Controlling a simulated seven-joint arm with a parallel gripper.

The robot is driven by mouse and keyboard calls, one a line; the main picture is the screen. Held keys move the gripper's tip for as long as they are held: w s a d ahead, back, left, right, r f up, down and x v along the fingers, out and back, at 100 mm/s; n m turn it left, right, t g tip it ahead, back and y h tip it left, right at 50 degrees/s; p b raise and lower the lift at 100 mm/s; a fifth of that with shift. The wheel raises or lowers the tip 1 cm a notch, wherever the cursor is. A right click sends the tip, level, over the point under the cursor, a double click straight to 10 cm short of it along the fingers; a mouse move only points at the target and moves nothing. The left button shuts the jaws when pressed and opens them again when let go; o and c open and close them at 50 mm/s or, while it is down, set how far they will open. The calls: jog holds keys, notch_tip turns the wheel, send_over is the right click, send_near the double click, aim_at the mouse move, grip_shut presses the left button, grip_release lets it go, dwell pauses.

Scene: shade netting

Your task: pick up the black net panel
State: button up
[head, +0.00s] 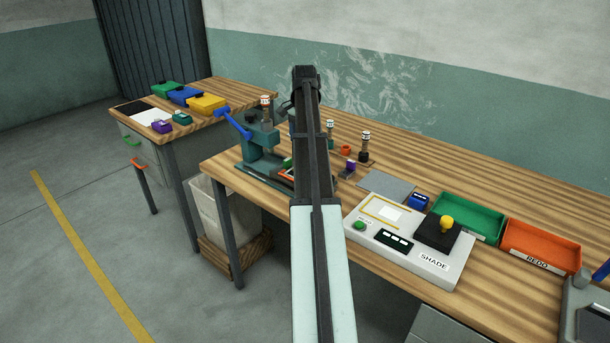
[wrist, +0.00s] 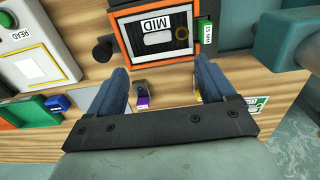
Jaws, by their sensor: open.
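Between and beyond the fingers is a dark plate labelled MID (wrist: 157,22) with an orange edge. In the head view my arm hides the gripper's fingers and part of the bench.
On the side table are green (head: 166,89), blue (head: 185,95) and yellow (head: 208,103) boxes and small purple and teal blocks. A teal press (head: 262,140) with a blue lever stands at the bench's left end. A SHADE meter (head: 408,240) and green and orange trays fill the right.

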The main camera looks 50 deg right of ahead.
notch_tip(320, 180, down, 6)
jog(key=shift+f, duration=0.1)
jog(key=shift+s+f, duration=0.15)
jog(key=shift+f, duration=2.4)
jog(key=shift+c, duration=0.4)
jog(key=shift+r, duration=0.1)
jog(key=c, duration=1.1)
